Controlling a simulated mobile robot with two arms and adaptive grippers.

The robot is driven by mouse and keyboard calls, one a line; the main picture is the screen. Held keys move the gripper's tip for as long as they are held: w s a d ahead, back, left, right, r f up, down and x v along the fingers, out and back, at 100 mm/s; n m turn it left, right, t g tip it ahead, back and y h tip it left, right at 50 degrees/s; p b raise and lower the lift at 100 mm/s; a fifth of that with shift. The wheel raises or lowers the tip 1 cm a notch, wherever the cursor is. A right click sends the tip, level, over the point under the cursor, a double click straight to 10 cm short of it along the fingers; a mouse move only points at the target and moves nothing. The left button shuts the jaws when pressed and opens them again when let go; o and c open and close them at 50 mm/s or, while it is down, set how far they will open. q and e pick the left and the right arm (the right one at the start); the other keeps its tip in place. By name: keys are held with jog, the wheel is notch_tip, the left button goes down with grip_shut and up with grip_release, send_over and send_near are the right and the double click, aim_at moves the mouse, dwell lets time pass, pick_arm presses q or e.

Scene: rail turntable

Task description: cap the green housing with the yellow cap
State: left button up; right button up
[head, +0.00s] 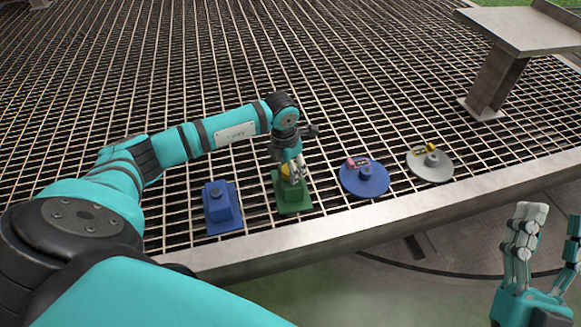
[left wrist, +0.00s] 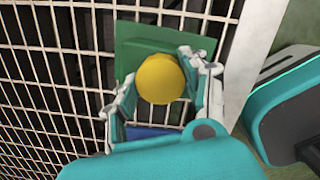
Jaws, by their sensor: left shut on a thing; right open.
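The green housing (head: 291,194) stands on its green base plate on the grating, in the middle of the head view. In the left wrist view its green plate (left wrist: 138,48) shows behind the cap. The yellow cap (head: 286,171) is at the top of the housing, and it shows as a round yellow disc in the left wrist view (left wrist: 160,79). My left gripper (head: 290,163) is shut on the yellow cap, right over the housing. I cannot tell whether the cap touches the housing. My right gripper (head: 545,225) is open and empty at the lower right, off the grating's edge.
A blue housing (head: 219,208) stands left of the green one. To the right are a blue disc (head: 377,183) with a pink piece and a grey disc (head: 434,172) with a yellow piece. A metal rail (head: 400,206) edges the grating. A metal stand (head: 497,80) is at the upper right.

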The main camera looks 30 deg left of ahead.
pick_arm(q)
jog(key=shift+f, duration=0.1)
jog(key=o, duration=1.1)
notch_tip(320, 180, up, 12)
jog(key=s, duration=0.1)
jog(key=shift+s+a, duration=0.2)
